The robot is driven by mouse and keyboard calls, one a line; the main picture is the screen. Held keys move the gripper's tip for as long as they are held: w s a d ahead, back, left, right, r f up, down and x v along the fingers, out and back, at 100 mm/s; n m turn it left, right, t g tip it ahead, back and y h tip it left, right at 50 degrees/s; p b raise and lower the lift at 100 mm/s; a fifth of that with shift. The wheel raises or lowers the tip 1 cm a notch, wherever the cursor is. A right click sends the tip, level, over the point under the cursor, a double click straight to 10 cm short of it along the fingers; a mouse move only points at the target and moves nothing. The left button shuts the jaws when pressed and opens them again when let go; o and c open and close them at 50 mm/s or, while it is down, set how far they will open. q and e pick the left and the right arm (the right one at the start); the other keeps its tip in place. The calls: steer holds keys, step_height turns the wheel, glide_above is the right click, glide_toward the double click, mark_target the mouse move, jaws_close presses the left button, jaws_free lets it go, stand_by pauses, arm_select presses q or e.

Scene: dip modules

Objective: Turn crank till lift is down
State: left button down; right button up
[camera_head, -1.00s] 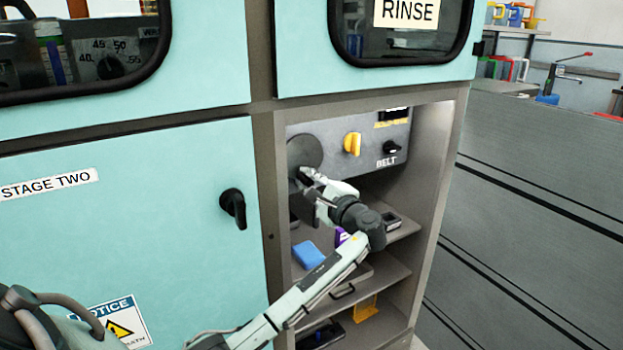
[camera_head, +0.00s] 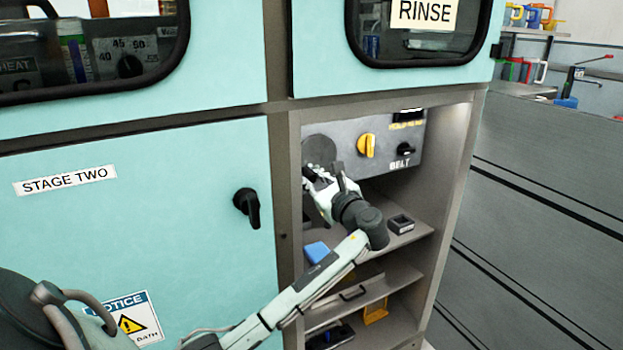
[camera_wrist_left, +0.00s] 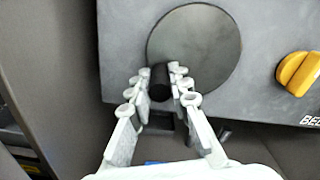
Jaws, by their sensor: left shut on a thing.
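The crank is a dark round disc (camera_head: 320,150) on the grey control panel inside the open bay. It also shows large in the left wrist view (camera_wrist_left: 205,45). Its black handle (camera_wrist_left: 160,82) sticks out near the disc's lower left edge. My left gripper (camera_head: 318,180) reaches into the bay, and its fingers (camera_wrist_left: 160,88) are shut around the handle from both sides. The lift cannot be made out in these frames. My right gripper is not in view.
A yellow knob (camera_head: 367,145) and a black BELT knob (camera_head: 404,149) sit right of the crank. Shelves below hold a blue block (camera_head: 316,252), a small dark box (camera_head: 400,223) and a yellow holder (camera_head: 376,311). The bay's side walls are close to my arm.

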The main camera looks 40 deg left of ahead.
arm_select(q)
steer(key=shift+r+m, duration=0.1)
steer(key=shift+m, duration=0.3)
steer(key=c, duration=1.4)
jaws_free()
steer(key=shift+s, duration=0.1)
steer(key=v, duration=1.2)
